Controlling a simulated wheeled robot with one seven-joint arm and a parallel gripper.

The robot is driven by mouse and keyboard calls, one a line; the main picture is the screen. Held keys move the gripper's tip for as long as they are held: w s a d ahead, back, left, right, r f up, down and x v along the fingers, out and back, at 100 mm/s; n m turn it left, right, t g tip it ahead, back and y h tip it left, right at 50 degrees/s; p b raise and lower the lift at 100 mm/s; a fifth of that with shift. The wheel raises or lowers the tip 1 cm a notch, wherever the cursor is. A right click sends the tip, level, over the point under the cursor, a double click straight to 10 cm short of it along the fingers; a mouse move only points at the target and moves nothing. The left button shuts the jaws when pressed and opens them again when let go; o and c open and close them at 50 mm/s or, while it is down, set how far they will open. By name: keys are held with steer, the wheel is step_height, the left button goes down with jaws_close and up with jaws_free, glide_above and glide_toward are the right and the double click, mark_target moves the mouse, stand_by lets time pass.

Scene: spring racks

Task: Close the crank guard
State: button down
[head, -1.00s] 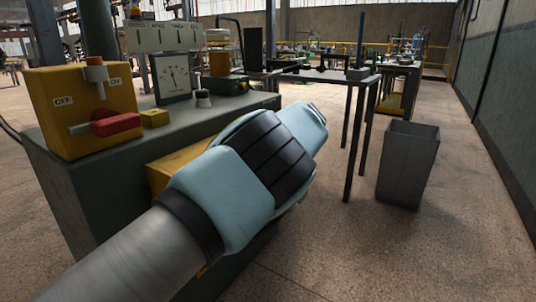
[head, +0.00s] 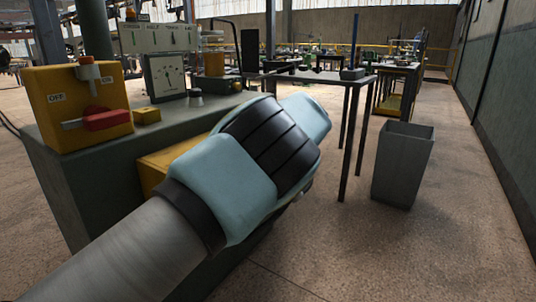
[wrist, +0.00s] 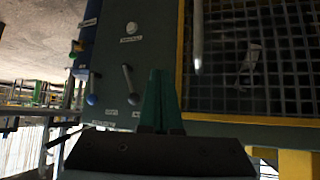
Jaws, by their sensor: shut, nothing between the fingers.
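In the wrist view, a dark wire-mesh panel with a yellow frame (wrist: 181,50) fills the right side; it looks like the crank guard. I cannot tell whether it stands open or shut. A pale metal rod (wrist: 197,35) hangs in front of the mesh or behind it; which one is unclear. My gripper (wrist: 158,75) is shut and empty, its green fingers together just left of the yellow frame, in front of a dark green panel. No contact with the frame is clear. In the head view my arm hides the gripper and the guard.
Levers with ball knobs (wrist: 91,99) stick out of the green panel left of my fingers. In the head view, a yellow switch box (head: 55,85) with a red handle and a dial gauge (head: 167,75) stand on the cabinet. A grey bin (head: 403,165) stands on open floor to the right.

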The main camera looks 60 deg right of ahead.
steer(key=s+r, duration=0.5)
steer(key=s, duration=0.1)
steer(key=shift+s+a+r+p, duration=0.2)
steer(key=shift+p, duration=0.1)
steer(key=shift+s, duration=0.1)
